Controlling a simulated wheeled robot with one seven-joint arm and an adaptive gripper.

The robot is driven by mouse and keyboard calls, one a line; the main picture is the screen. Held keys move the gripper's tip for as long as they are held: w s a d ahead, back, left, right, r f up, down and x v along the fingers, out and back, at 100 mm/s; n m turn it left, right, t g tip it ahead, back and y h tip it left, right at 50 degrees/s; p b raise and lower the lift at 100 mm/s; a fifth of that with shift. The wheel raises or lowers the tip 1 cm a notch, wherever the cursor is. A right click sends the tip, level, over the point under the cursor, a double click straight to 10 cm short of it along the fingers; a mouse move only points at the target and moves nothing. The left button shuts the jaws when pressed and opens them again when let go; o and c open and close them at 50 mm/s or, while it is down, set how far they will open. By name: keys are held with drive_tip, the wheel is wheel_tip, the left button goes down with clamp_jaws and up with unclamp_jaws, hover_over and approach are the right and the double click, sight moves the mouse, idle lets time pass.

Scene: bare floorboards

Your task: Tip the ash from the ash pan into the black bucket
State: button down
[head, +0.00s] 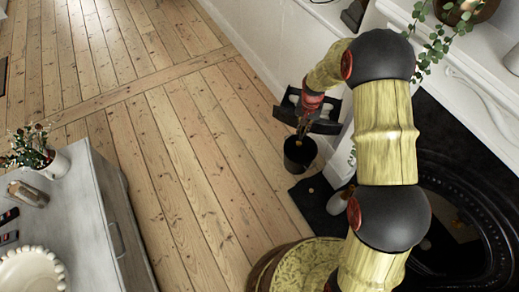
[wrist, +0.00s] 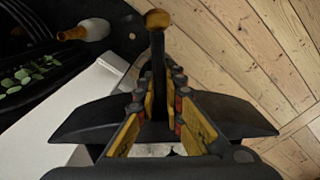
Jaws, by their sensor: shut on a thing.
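The ash pan (head: 325,126) is dark and wide, and my gripper (head: 307,112) is shut on its handle. In the wrist view the pan (wrist: 235,118) spreads out on both sides behind the yellow fingers of my gripper (wrist: 160,105). Its dark handle with a brass-coloured knob (wrist: 158,18) runs up between the fingers. The black bucket (head: 299,157) stands on the floorboards at the hearth edge, just below the pan and gripper in the head view. I cannot make out any ash, and the bucket's inside is dark.
A dark hearth (head: 318,207) lies to the bucket's lower right, with a white vessel (head: 341,200) on it and the fireplace (head: 465,225) beyond. A white wall and mantel stand close behind the pan. A grey cabinet (head: 75,225) is at left; floorboards between are clear.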

drive_tip(key=w+a+f+m, duration=0.2)
drive_tip(key=a+f, duration=0.4)
drive_tip(key=f, duration=0.3)
drive_tip(key=w+a+f+m+b, duration=0.1)
drive_tip(key=w+a+f+m, duration=0.1)
drive_tip(key=a+f, duration=0.4)
drive_tip(key=w+a+f+m, duration=0.2)
drive_tip(key=a+f+m, duration=0.2)
drive_tip(key=f, duration=1)
drive_tip(key=shift+w+a+f+b, duration=0.2)
drive_tip(key=shift+w+a+b, duration=0.15)
drive_tip(key=shift+a, duration=0.95)
drive_tip(key=s+d+r+t+y+b, duration=0.2)
drive_tip(key=d+r+y, duration=0.9)
drive_tip(key=d+r, duration=0.1)
drive_tip(key=shift+s+d+r+b, duration=0.15)
drive_tip(key=shift+s+d+b, duration=0.2)
drive_tip(key=shift+d, duration=0.15)
drive_tip(key=shift+r, duration=0.1)
idle(1.1)
